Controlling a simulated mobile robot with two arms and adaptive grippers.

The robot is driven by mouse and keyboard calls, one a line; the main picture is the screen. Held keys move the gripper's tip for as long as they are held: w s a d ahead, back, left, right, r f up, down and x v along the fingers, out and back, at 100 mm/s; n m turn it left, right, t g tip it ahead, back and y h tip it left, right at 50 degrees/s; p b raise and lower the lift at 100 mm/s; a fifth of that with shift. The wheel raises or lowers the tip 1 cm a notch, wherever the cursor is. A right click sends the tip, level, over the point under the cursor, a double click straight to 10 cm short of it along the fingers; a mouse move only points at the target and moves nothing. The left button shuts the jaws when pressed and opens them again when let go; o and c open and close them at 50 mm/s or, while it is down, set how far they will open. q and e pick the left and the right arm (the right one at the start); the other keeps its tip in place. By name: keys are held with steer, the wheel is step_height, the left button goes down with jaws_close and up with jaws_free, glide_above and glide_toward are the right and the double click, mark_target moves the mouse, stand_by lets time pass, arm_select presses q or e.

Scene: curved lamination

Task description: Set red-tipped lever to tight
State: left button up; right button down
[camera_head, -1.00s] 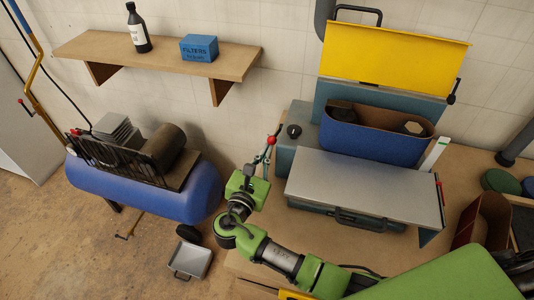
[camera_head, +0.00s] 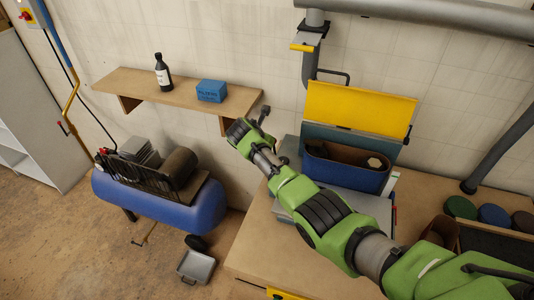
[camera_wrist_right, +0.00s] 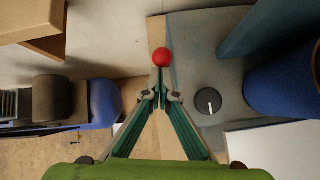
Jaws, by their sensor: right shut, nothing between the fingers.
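The red ball tip (camera_wrist_right: 162,57) of the lever shows in the wrist view, just beyond my right fingertips. The lever's shaft is mostly hidden behind the fingers. I cannot tell whether the fingers touch the ball. My right gripper (camera_wrist_right: 160,88) is shut and empty, its fingers converging toward the ball. In the head view my right gripper (camera_head: 263,114) is at the end of the green arm, left of the yellow-lidded machine (camera_head: 362,103). The red tip is not visible there. No tight marking is readable. My left gripper is not in view.
A dark round knob (camera_wrist_right: 209,101) with a white mark sits on the grey machine body, right of the fingers. A wooden shelf (camera_head: 180,97) with a bottle (camera_head: 163,72) and blue box (camera_head: 211,91) is left of my gripper. A blue compressor (camera_head: 160,210) stands below it.

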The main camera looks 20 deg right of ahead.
steer(key=shift+g+y, duration=0.3)
steer(key=w+d+b, duration=0.1)
steer(key=w+d+r, duration=0.1)
steer(key=w, duration=0.1)
steer(key=shift+w+d+r+b, duration=0.1)
steer(key=shift+w+d+b, duration=0.15)
steer(key=shift+b, duration=0.15)
steer(key=shift+w+r, duration=0.25)
steer(key=shift+r, duration=0.15)
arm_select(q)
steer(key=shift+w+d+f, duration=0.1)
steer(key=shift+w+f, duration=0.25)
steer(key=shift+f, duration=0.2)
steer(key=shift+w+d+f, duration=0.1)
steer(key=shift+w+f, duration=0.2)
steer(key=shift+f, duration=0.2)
arm_select(e)
steer(key=shift+d+r, duration=0.1)
steer(key=shift+d, duration=0.05)
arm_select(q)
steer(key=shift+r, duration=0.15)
